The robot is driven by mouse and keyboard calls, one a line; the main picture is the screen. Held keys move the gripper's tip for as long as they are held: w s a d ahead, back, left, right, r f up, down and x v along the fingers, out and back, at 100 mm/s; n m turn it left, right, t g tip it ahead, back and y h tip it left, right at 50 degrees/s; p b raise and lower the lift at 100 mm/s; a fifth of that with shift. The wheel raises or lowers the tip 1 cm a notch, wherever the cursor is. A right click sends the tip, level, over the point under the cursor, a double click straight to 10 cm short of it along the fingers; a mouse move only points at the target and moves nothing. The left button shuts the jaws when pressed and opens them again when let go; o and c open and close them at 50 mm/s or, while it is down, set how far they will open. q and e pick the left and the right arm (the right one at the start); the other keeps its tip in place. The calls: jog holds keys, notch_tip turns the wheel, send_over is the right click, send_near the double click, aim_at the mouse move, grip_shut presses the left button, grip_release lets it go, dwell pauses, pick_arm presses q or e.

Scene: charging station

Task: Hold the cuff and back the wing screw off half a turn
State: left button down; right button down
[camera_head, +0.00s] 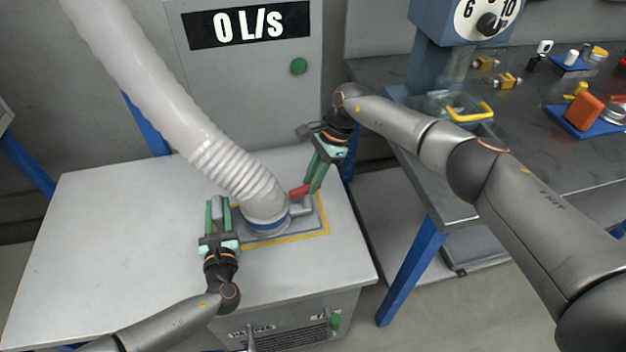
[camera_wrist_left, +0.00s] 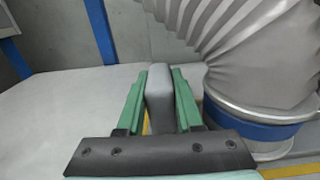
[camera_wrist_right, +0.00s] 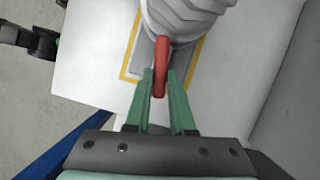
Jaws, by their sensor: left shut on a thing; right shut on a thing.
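The cuff (camera_head: 268,222) is a grey collar with a blue band at the foot of the pale ribbed hose. It shows large at the right of the left wrist view (camera_wrist_left: 255,130). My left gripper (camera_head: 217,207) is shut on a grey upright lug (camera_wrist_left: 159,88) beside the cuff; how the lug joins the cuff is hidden. The red wing screw (camera_head: 299,190) sticks out at the right side of the cuff. My right gripper (camera_head: 311,186) is shut on it, and the right wrist view shows the red wing (camera_wrist_right: 161,65) between the green fingers.
The cuff stands on a grey plate with a yellow border (camera_head: 300,238) on a light table (camera_head: 110,225). A panel reading 0 L/s (camera_head: 249,24) with a green button (camera_head: 299,66) stands behind. A dark bench (camera_head: 555,155) with several small parts lies to the right. The table's left side is clear.

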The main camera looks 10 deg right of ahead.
jog(key=shift+w+n+g, duration=0.25)
jog(key=shift+n+g, duration=0.05)
jog(key=shift+n, duration=1)
jog(key=c, duration=0.8)
grip_release()
jog(key=shift+o, duration=0.2)
jog(key=shift+r, duration=0.15)
jog(key=v, duration=1.1)
jog(key=shift+w+r, duration=0.2)
jog(key=shift+r, duration=0.2)
